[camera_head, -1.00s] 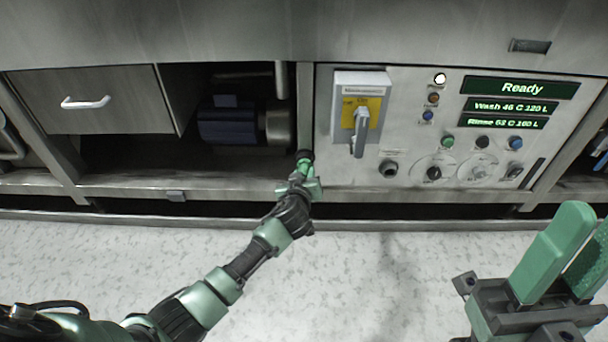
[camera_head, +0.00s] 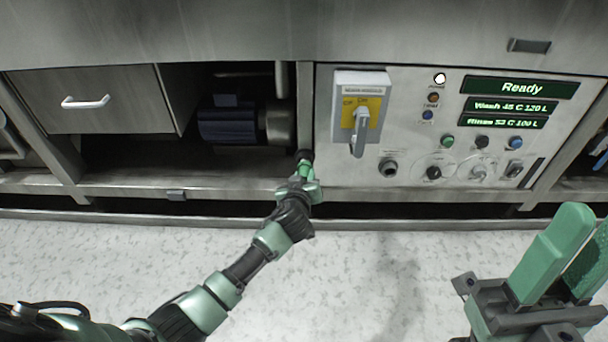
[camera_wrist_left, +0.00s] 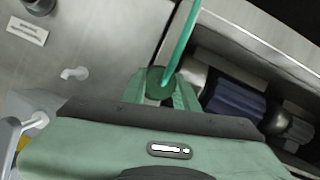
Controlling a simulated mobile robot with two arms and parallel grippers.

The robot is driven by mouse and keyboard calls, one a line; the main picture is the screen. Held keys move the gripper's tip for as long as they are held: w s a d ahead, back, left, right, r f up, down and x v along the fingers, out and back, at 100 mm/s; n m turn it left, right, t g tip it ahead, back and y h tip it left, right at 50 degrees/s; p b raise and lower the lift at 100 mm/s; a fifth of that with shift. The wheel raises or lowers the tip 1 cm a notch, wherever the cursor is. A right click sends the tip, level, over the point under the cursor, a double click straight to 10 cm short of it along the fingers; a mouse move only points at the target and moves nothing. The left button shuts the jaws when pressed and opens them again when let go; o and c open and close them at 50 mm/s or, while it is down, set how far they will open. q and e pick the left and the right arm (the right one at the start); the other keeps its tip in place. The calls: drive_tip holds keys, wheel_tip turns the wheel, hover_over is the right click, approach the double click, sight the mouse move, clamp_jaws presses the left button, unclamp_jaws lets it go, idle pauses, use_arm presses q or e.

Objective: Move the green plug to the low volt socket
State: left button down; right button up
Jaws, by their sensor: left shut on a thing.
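My left gripper (camera_head: 303,183) is shut on the green plug (camera_head: 306,167), in front of the post between the open bay and the control panel. In the left wrist view the round dark-green plug (camera_wrist_left: 160,82) sits between the fingers, with a green cable (camera_wrist_left: 181,40) running up from it. The plug's front end is hidden there. A dark round socket (camera_head: 388,168) is on the panel, right of the gripper and apart from it. Its label is too small to read. My right gripper (camera_head: 582,245) is open and empty at the lower right.
The control panel (camera_head: 345,178) carries a yellow-plated lever switch (camera_head: 360,130), several buttons and dials, and green displays (camera_head: 520,88). Left of the post, the open bay holds a blue motor (camera_head: 228,122). A drawer (camera_head: 85,100) is farther left. The floor in front is clear.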

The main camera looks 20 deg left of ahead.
use_arm(q)
drive_tip(key=shift+s+d, duration=0.15)
drive_tip(key=shift+s, duration=0.35)
drive_tip(key=shift+s+d+p, duration=0.2)
drive_tip(key=shift+s+p, duration=0.05)
drive_tip(key=shift+s, duration=0.4)
drive_tip(key=shift+s+d+p, duration=0.15)
drive_tip(key=shift+s+p, duration=0.1)
drive_tip(key=shift+s, duration=0.4)
drive_tip(key=shift+s, duration=0.15)
drive_tip(key=shift+d, duration=0.1)
idle(0.5)
